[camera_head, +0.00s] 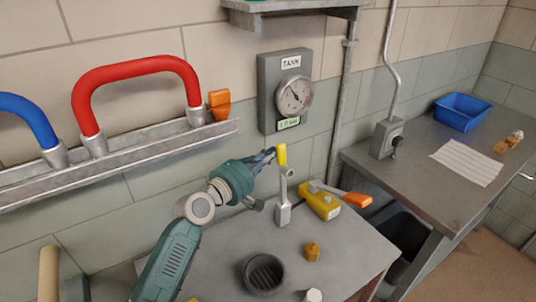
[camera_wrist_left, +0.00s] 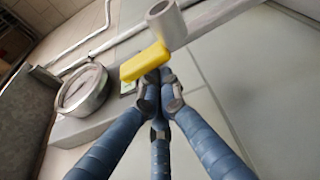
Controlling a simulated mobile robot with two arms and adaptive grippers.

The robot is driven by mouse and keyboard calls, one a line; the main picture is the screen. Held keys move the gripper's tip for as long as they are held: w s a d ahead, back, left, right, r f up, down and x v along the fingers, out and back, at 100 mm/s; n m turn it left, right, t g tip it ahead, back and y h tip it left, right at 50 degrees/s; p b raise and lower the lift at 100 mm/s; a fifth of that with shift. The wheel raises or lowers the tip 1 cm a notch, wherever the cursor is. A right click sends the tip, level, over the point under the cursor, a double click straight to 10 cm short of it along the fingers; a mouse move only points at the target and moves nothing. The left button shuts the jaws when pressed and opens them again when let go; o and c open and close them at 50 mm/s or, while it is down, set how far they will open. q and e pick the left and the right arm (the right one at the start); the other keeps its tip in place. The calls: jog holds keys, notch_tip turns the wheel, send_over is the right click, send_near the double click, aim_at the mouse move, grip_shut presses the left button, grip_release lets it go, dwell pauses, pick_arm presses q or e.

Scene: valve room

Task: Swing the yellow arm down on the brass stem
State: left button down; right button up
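The yellow-tipped arm (camera_head: 281,154) stands upright on a grey post bracket (camera_head: 283,213) on the bench. Its yellow end also shows in the left wrist view (camera_wrist_left: 145,62), next to a grey round tube end (camera_wrist_left: 166,22). My left gripper (camera_head: 269,156) is just left of the yellow end. Its blue fingers (camera_wrist_left: 158,78) are drawn together, with tips at or very near the yellow end; I cannot tell whether they touch. Nothing shows held between them. A small brass-coloured piece (camera_head: 312,251) stands on the bench; I cannot tell if it is the brass stem. My right gripper is not visible.
A yellow box (camera_head: 322,203) with an orange-handled lever (camera_head: 358,199) lies right of the post. A dark round cup (camera_head: 264,274) stands in front. A gauge (camera_head: 293,95) and a rail with red handle (camera_head: 135,66) are on the wall. A side table (camera_head: 420,185) stands right.

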pick_arm(q)
jog(key=s+d+f+m+h+b, duration=0.1)
jog(key=s+d+f+m+b, duration=0.1)
jog(key=s+d, duration=0.3)
jog(key=s+d+f+m+t+b, duration=0.1)
jog(key=s+d+f+m+b, duration=0.2)
jog(key=s, duration=0.8)
jog(key=shift+d+f+m+h, duration=0.4)
jog(key=shift+d+f+m, duration=0.6)
jog(key=shift+d, duration=0.4)
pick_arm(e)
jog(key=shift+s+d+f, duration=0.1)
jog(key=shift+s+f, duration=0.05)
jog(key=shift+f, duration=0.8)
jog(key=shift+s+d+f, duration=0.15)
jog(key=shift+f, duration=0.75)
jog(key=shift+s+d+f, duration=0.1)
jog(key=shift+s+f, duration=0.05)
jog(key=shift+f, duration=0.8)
pick_arm(q)
jog(key=shift+s+r, duration=0.1)
jog(key=shift+r, duration=0.1)
